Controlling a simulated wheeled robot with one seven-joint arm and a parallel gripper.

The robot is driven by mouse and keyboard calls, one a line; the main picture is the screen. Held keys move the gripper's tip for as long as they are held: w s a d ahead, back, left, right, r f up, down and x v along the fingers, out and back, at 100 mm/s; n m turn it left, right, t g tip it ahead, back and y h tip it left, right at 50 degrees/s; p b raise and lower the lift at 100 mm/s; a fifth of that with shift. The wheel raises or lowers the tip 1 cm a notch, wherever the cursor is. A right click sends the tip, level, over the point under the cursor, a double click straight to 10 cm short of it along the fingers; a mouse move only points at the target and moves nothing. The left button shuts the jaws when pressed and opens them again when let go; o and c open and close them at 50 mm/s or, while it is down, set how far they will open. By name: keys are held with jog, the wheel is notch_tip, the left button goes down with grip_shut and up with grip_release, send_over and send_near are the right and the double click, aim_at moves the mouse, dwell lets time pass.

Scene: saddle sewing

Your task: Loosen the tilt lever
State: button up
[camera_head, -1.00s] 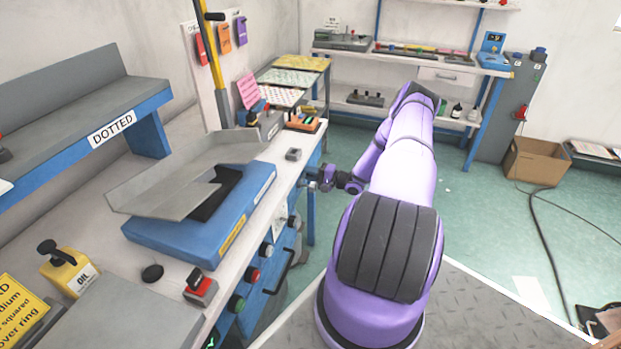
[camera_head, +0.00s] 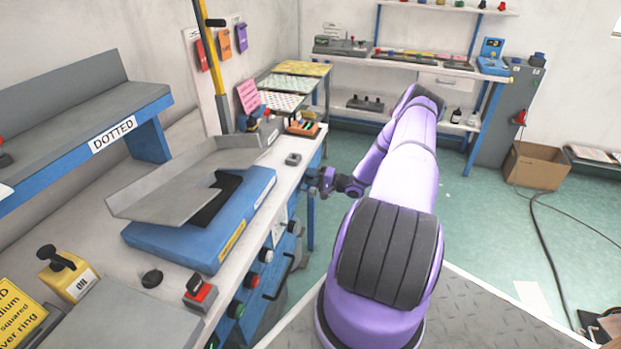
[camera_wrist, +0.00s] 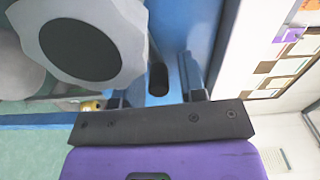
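In the wrist view a short black rounded rod end (camera_wrist: 157,78), which looks like the tilt lever, shows between the fingers of my gripper (camera_wrist: 155,85). The fingers stand apart, with visible space on both sides of the rod. A large grey scalloped knob with a black centre (camera_wrist: 82,50) sits just left of the fingers. In the head view my gripper (camera_head: 322,181) is at the front edge of the workbench, right of the blue base (camera_head: 205,228) with its tilted grey tray (camera_head: 165,188). The lever cannot be made out there.
The white bench top (camera_head: 288,176) holds a small grey block (camera_head: 293,159) and a red button box (camera_head: 200,292). Knobs and a handle line the bench front. A cardboard box (camera_head: 536,166) lies on the floor at right.

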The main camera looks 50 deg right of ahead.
jog(key=shift+o, duration=0.2)
jog(key=shift+s+d, duration=0.1)
jog(key=v, duration=1)
jog(key=shift+s, duration=0.3)
